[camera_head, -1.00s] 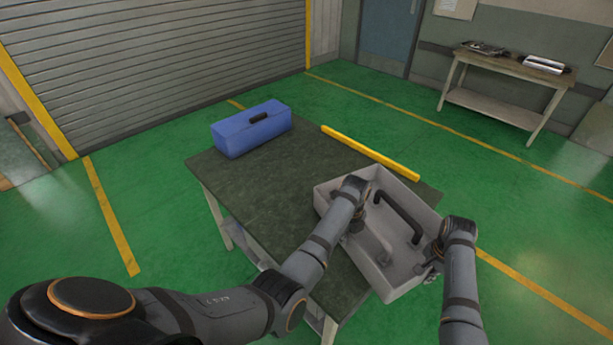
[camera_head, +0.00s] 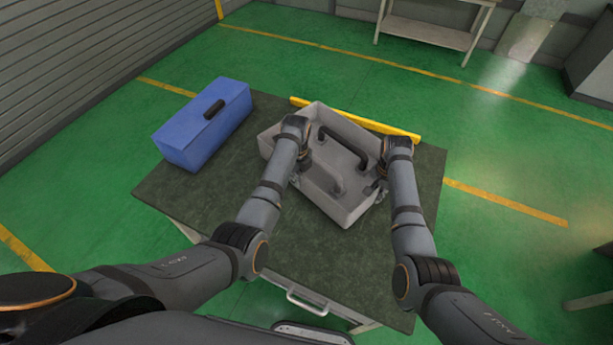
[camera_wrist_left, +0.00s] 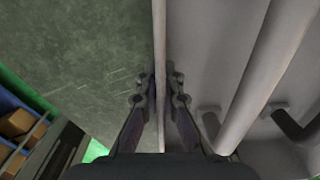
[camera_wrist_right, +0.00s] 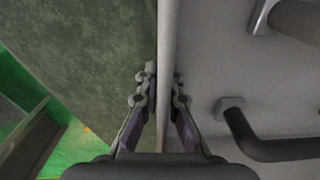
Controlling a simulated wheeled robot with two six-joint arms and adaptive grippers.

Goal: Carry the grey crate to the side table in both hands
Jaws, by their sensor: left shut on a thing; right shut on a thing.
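The grey crate (camera_head: 328,208) is an open box over the right part of the dark-topped table (camera_head: 225,235). Whether its base touches the tabletop I cannot tell. A black handle-shaped bar (camera_head: 346,140) and a grey bar lie inside it. My left gripper (camera_head: 301,162) is shut on a crate wall; the left wrist view shows the thin wall (camera_wrist_left: 160,40) between its fingers. My right gripper (camera_head: 378,184) is shut on another part of the crate wall, also seen between the fingers in the right wrist view (camera_wrist_right: 166,50). The crate looks roughly level.
A blue box (camera_head: 205,122) with a dark handle stands on the table's left side. A yellow bar (camera_head: 400,131) runs along the far edge, just behind the crate. A pale bench (camera_head: 430,33) stands across green floor at the back. A dark cabinet (camera_head: 592,60) is far right.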

